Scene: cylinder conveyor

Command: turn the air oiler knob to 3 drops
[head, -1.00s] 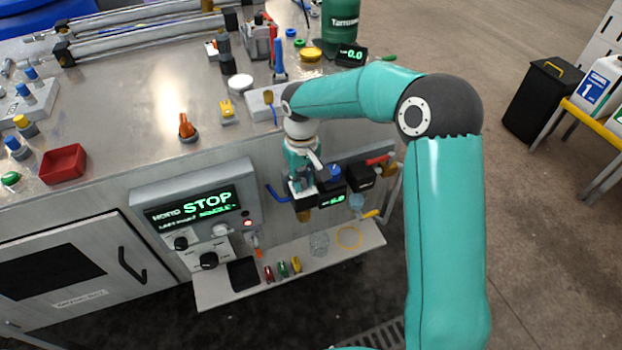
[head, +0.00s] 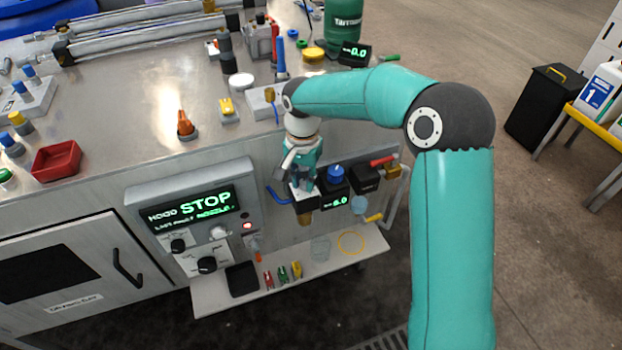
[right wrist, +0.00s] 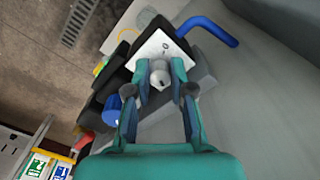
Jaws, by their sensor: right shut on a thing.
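The air oiler's small grey knob (right wrist: 161,77) stands up from a white dial plate (right wrist: 150,50) with dark marks. The knob has a small dark mark on its top. My right gripper (right wrist: 165,88) is shut on the knob, one fingertip on each side. In the head view my right gripper (head: 304,181) points down at the oiler, which has an amber-brown lower part (head: 304,218). There the gripper hides the knob. I cannot read the drop setting. My left gripper is not in view.
A blue knob (head: 336,172) stands right beside the oiler, above a display reading 6.0. A blue handle (head: 278,196) sits at its left and a red handle (head: 382,160) further right. A shelf (head: 222,297) below holds a glass and small coloured items.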

